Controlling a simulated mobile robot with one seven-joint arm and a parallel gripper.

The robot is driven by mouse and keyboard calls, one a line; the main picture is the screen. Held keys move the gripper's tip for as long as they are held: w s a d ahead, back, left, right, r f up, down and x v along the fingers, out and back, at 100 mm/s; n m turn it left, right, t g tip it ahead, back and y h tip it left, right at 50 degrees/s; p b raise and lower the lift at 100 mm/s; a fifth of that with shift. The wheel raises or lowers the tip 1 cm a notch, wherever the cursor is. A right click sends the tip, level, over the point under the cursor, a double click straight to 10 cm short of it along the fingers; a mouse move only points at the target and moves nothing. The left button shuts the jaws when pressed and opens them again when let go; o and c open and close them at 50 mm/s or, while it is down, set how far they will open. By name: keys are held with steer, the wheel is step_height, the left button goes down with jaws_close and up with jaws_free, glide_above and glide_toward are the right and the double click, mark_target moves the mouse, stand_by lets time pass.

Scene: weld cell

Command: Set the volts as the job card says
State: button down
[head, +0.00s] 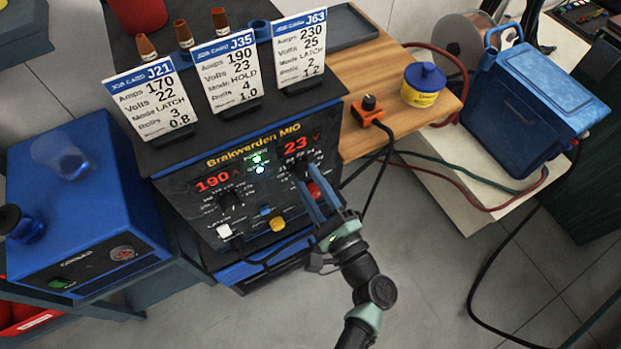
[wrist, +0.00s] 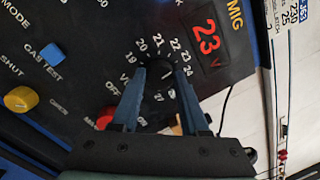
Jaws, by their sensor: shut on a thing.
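The welder panel (head: 270,205), marked Brakwerden MIG, shows a red amps display (head: 214,181) reading 190 and a red volts display (head: 297,145) reading 23. The volts display also reads 23 in the wrist view (wrist: 207,38). My gripper (head: 303,180) is shut on the black volts knob (wrist: 157,78), one finger on each side; its pointer is hard to make out. Three job cards stand on top: J21 (head: 150,103) says 22 volts, J35 (head: 228,73) says 23 volts with 190 amps, and J63 (head: 302,50) says 25 volts.
The panel also has an amps knob (head: 229,203), a white switch (head: 223,231), a yellow knob (head: 278,224) and a red button (wrist: 105,117) close to my fingers. A wooden bench (head: 400,130) with an orange box (head: 368,110) stands to the right.

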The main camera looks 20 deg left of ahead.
steer(key=shift+m, duration=0.5)
steer(key=shift+c, duration=2.1)
jaws_free()
steer(key=v, duration=1.3)
steer(key=shift+f, duration=0.1)
